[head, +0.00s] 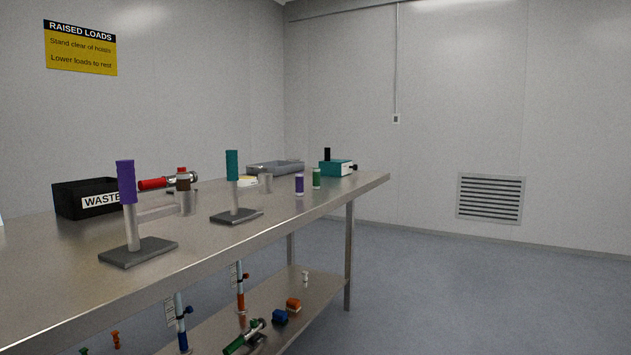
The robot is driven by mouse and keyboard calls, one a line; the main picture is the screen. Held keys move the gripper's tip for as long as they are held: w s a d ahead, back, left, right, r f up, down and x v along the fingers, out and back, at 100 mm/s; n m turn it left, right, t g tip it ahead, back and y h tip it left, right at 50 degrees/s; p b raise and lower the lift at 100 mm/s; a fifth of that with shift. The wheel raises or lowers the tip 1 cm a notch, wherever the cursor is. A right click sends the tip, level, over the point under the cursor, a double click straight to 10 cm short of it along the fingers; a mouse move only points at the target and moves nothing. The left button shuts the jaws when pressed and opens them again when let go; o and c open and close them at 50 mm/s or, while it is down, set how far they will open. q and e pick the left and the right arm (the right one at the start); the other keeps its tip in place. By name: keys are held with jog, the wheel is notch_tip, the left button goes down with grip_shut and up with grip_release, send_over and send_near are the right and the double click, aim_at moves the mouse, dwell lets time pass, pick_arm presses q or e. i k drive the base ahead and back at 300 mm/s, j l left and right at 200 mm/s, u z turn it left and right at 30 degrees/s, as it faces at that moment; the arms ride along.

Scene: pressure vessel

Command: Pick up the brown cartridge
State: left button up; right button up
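No loose brown cartridge stands out clearly on the steel table. A brown band (183,184) shows near the top of a steel cylinder, under a small red cap; I cannot tell whether it is the cartridge. The cylinder (187,203) stands behind a purple-handled stand (133,225), with a red-handled part (152,184) beside its top. A purple cartridge-like cylinder (299,186) and a green one (316,179) stand upright toward the table's far end. Neither of my grippers is in view.
The steel table (300,212) also carries a black waste bin (88,198), a teal-handled stand (234,190), a grey tray (275,168) and a teal box (335,168). Its lower shelf (315,290) holds several small coloured items. The floor to the right is clear.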

aim_at(183, 179)
jog(key=i, duration=0.25)
jog(key=i+u, duration=0.65)
jog(key=i+l+u, duration=0.1)
jog(key=u, duration=0.25)
jog(key=i, duration=0.05)
